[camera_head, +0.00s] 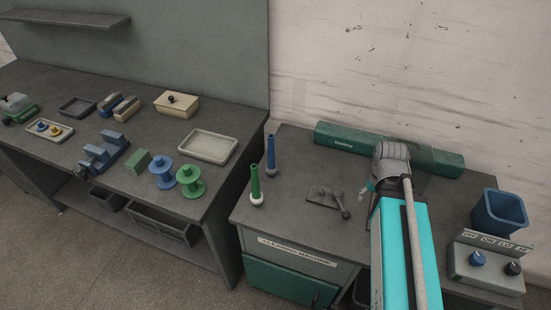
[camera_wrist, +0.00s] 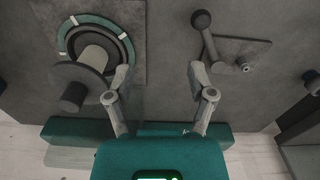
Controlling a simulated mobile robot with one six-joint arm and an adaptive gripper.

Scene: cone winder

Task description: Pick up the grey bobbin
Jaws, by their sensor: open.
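In the wrist view a grey bobbin (camera_wrist: 78,86) with a wide round flange is at the left, in front of a teal-and-grey ring (camera_wrist: 122,45) on a plate. It looks seated there; its far end is hard to make out. My gripper (camera_wrist: 160,76) is open and empty, its two fingers apart. The bobbin lies just left of the left finger and is not between the fingers; I cannot tell whether they touch. In the head view my arm covers this part of the bench, and I cannot make out the grey bobbin.
A lever with a ball knob (camera_wrist: 202,20) stands beyond my right finger; its plate (camera_head: 322,197) shows in the head view. A long green housing (camera_head: 338,140) runs along the back. A blue bin (camera_head: 499,212) and control box (camera_head: 485,270) stand right. Blue and green spindles (camera_head: 256,185) stand left.

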